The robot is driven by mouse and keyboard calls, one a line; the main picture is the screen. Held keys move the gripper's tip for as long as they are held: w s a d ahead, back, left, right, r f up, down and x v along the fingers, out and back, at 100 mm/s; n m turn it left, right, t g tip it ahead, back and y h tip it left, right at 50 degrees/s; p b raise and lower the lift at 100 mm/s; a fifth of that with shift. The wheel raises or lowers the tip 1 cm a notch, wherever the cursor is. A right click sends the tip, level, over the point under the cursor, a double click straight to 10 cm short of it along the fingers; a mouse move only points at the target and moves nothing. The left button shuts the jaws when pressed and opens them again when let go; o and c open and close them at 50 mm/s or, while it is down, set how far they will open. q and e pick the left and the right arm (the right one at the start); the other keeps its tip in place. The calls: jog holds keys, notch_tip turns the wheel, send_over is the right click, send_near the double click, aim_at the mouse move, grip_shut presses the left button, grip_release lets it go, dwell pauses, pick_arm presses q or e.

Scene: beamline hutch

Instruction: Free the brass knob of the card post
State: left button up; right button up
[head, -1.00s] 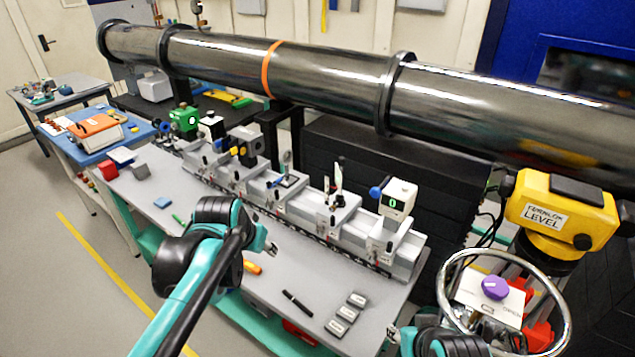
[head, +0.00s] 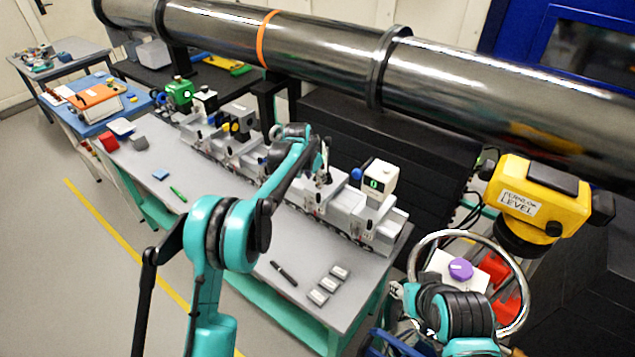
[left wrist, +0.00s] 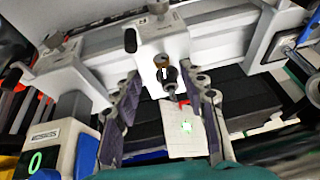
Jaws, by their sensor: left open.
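The card post stands on the rail of the grey bench; in the head view my left gripper (head: 320,165) is at it and partly hides it. In the left wrist view, a white card (left wrist: 185,130) with a green spot hangs below a grey carriage (left wrist: 160,38). A small brass knob (left wrist: 162,61) with a dark stem sits at the carriage's middle. My left gripper, also in the left wrist view (left wrist: 168,118), is open, its fingers on either side of the card and stem. I cannot tell whether they touch. My right gripper (head: 398,291) is low at the right, its fingers unclear.
A white box with a green 0 (head: 379,178) stands on the rail beside the card post. A black pen (head: 284,273) and small grey blocks (head: 328,285) lie at the bench front. A steel handwheel (head: 419,250) and yellow level (head: 545,195) are at right. A large pipe (head: 320,45) crosses behind.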

aim_at(318, 185)
pick_arm(q)
jog(key=shift+x, duration=2.8)
jog(key=shift+a, duration=0.1)
jog(key=shift+r, duration=0.1)
grip_shut()
